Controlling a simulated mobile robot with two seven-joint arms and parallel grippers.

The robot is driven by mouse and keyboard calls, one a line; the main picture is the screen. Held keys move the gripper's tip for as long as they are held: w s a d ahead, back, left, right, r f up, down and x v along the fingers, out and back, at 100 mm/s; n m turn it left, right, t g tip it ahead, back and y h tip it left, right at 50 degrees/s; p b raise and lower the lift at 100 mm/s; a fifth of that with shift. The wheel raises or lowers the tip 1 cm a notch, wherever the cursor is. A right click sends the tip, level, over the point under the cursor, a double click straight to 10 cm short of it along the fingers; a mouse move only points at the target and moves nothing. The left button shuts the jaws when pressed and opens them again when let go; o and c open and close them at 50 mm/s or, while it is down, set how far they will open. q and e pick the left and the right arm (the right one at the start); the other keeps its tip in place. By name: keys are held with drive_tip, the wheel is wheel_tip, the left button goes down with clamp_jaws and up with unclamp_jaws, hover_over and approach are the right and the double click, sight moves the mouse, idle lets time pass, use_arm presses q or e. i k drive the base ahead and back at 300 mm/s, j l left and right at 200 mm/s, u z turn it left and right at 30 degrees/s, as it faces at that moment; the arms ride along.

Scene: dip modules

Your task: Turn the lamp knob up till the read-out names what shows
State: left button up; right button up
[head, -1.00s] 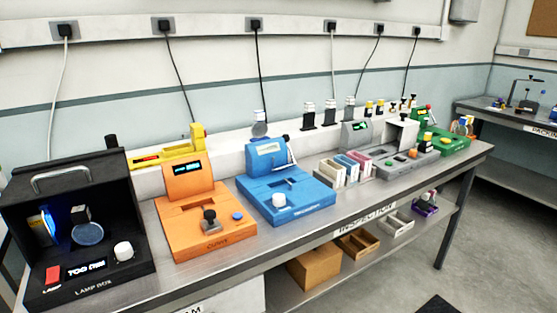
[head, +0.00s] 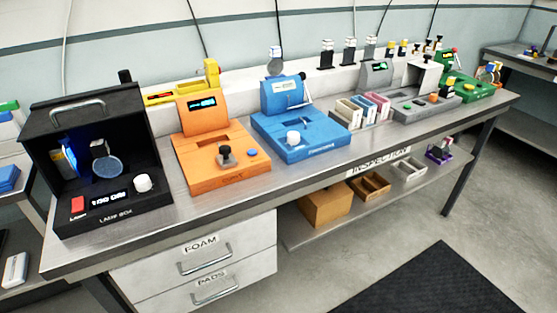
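The black lamp box (head: 85,130) stands at the left end of the inspection bench. Its front is open, and a blue-lit panel (head: 68,158) glows inside. A round disc (head: 109,167) and a small dark block (head: 99,148) show in front of the panel. The white lamp knob (head: 142,183) sits on the front ledge at right. The read-out (head: 108,198) is lit with white letters that seem to say "TOO DIM". A red lamp switch (head: 78,204) is left of it. Neither of my grippers is in view.
An orange device (head: 222,178) stands right of the lamp box, then a blue device (head: 300,137). Coloured bins, a grey device (head: 425,105) and a green device (head: 475,88) stand further right. The bench front edge (head: 200,209) is clear. Foam and pads drawers (head: 200,255) hang below.

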sight(143, 183)
drive_tip(key=u, duration=1.3)
